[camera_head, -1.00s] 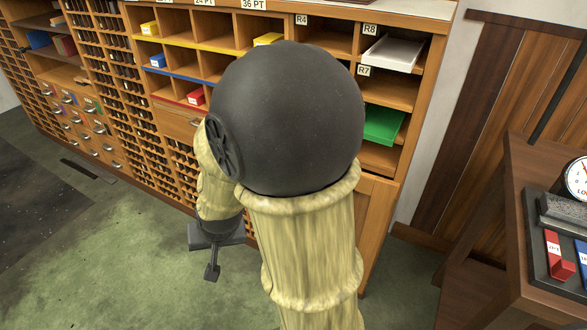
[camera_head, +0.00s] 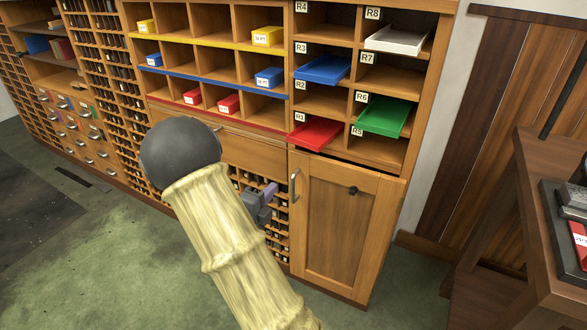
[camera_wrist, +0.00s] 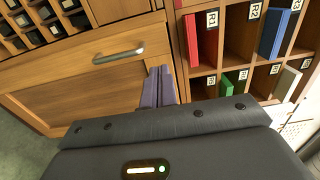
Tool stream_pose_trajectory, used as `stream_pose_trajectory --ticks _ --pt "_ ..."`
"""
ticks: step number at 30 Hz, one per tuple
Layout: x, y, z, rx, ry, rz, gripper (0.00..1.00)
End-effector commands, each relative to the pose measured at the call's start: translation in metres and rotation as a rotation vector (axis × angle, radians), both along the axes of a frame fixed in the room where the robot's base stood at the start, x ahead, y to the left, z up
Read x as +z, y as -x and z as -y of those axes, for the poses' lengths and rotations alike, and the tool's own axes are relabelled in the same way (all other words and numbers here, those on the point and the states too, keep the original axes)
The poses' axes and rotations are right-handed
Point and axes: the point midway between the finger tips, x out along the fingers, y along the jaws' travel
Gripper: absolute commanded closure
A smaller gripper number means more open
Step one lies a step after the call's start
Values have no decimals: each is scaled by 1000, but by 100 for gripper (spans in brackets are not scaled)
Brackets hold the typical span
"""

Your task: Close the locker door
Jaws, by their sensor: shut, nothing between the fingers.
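The locker door (camera_head: 332,232) is a framed wooden panel at the lower right of the cabinet in the head view, with a metal handle (camera_head: 294,185) on its left side and a small black knob. It sits nearly in line with the cabinet front; a dark line shows along its top edge, and I cannot tell if it is flush. In the wrist view the door (camera_wrist: 85,75) lies at left. My gripper (camera_head: 271,188) is shut and empty, just left of the handle in the head view. Its purple fingers (camera_wrist: 160,86) overlap the door's top edge in the wrist view; contact is unclear.
Above the door are cubbies with a red tray (camera_head: 315,133), blue tray (camera_head: 325,69), green tray (camera_head: 384,116) and white tray (camera_head: 397,40) sticking out. A wooden table (camera_head: 535,230) stands at right. Green floor in front is open.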

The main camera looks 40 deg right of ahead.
Motion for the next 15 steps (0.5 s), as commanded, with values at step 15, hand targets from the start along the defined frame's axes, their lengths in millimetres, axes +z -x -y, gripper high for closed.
stream_pose_trajectory --ticks 15 --pt "0 -6 14 -3 0 2 100"
